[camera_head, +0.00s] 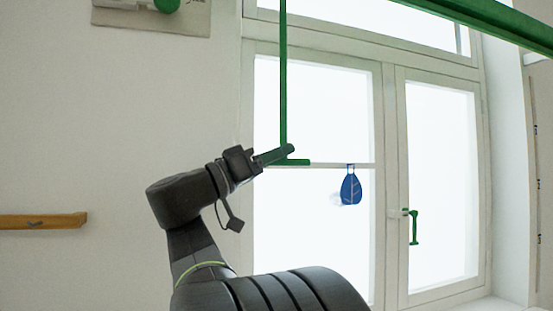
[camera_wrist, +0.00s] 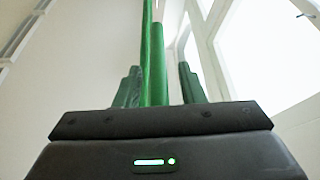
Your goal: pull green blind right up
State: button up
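The green blind shows in the head view as a long green bar (camera_head: 490,18) across the upper right. A thin green upright rod (camera_head: 283,80) hangs down the left window pane, with a short green crosspiece (camera_head: 292,162) at its lower end. My gripper (camera_head: 288,150) is at this lower end, close to the rod. In the wrist view, my gripper (camera_wrist: 160,85) has its two dark green fingers apart. A bright green upright piece (camera_wrist: 155,65) stands between them, nearer the left finger. I cannot tell whether the fingers touch it.
A white-framed window (camera_head: 390,180) fills the middle and right, with a green handle (camera_head: 414,227). A blue leaf-shaped ornament (camera_head: 351,188) hangs right of my gripper. A wooden rail (camera_head: 42,221) is on the left wall. The wall between is bare.

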jog(key=shift+s, duration=0.1)
jog(key=shift+s+a+f+b, duration=0.1)
jog(key=shift+a+f+b, duration=0.25)
jog(key=shift+a, duration=0.1)
jog(key=b+v, duration=0.3)
jog(key=v, duration=0.9)
jog(key=shift+s+a, duration=0.15)
jog(key=shift+a, duration=0.2)
jog(key=p+x, duration=0.3)
jog(key=x, duration=1.1)
jog(key=shift+s+p, duration=0.1)
jog(key=shift+p, duration=0.3)
jog(key=shift+f, duration=0.75)
